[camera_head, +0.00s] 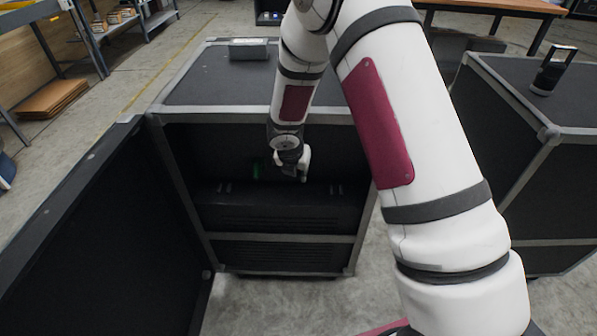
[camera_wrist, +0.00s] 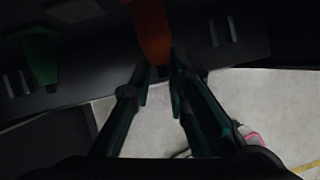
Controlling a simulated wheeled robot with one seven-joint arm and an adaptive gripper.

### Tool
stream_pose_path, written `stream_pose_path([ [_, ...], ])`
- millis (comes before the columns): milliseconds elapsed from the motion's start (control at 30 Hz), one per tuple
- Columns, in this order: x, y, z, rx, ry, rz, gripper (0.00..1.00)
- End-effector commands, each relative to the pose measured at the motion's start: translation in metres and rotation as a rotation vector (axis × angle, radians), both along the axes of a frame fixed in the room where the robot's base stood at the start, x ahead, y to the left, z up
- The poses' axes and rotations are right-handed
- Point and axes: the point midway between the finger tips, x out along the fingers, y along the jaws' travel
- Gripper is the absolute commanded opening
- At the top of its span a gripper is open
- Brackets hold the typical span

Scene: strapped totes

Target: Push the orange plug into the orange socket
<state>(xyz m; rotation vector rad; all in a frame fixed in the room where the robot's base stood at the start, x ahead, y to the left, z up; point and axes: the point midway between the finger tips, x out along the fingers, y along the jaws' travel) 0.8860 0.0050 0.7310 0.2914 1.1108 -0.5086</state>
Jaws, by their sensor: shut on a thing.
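The orange plug (camera_wrist: 152,32) shows at the top middle of the wrist view, dark at its lower end. My gripper (camera_wrist: 158,72) is shut on that lower end, one finger on each side. In the head view my gripper (camera_head: 291,172) reaches into the open front of a black case (camera_head: 255,133), just above a black unit (camera_head: 275,208) inside it. The orange plug cannot be made out there. I cannot make out the orange socket in either view; the area beyond the plug is very dark.
A green plug-like piece (camera_wrist: 41,55) is left of the orange one, close to my gripper. The case's open door (camera_head: 95,235) stands at the left. A grey box (camera_head: 249,49) lies on the case top. A second case (camera_head: 545,170) stands at the right.

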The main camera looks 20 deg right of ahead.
Motion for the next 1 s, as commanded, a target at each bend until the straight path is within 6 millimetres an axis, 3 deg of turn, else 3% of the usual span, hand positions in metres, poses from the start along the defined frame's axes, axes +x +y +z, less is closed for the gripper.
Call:
stream_pose_path([
  [933,0.011,-0.003,0.001,0.000,0.000,0.000,0.00],
  [967,0.011,-0.003,0.000,0.000,0.000,0.000,0.18],
  [1000,0.011,-0.003,0.000,0.000,0.000,0.001,0.27],
])
